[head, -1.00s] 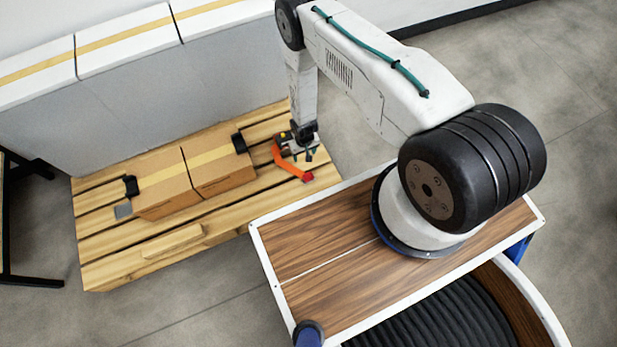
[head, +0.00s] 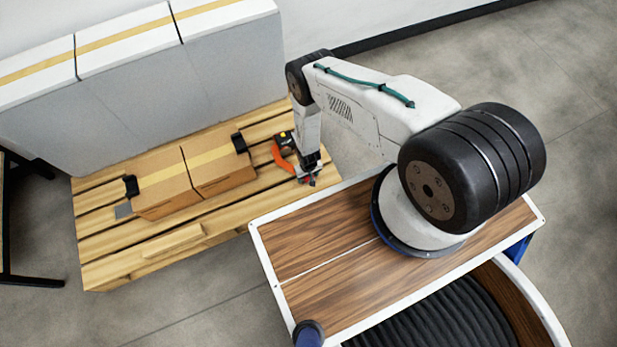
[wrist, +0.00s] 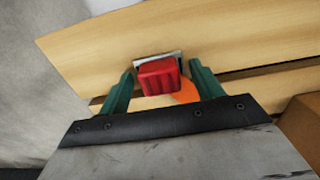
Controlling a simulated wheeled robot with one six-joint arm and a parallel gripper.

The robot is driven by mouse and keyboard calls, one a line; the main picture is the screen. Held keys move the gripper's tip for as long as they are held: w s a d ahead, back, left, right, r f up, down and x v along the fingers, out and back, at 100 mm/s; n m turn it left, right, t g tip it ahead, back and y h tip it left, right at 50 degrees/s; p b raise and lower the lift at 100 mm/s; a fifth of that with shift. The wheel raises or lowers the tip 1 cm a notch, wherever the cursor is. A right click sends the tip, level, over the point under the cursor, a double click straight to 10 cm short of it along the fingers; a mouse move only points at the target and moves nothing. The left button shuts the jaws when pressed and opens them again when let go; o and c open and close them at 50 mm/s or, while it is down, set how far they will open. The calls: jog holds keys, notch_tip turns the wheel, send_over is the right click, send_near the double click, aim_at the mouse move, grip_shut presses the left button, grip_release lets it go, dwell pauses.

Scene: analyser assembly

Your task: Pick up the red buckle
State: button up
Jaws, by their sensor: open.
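The red buckle (wrist: 160,77) shows in the wrist view as a ribbed red block with a metal edge behind it, above the pallet's planks. It lies between the two green fingers of my gripper (wrist: 163,85), which are open on either side of it. An orange strap (wrist: 187,92) runs from the buckle and is partly hidden by the gripper. In the head view my gripper (head: 309,177) is low over the right end of the pallet, and the buckle is mostly hidden there. The orange strap (head: 281,154) curves away behind the gripper.
A wooden pallet (head: 170,242) carries brown cardboard boxes (head: 220,170) with black clips to the left of the gripper. Large grey-white boxes (head: 190,80) stand behind it.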

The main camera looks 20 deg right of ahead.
jog(key=shift+c, duration=0.3)
jog(key=c, duration=0.7)
jog(key=shift+r, duration=0.15)
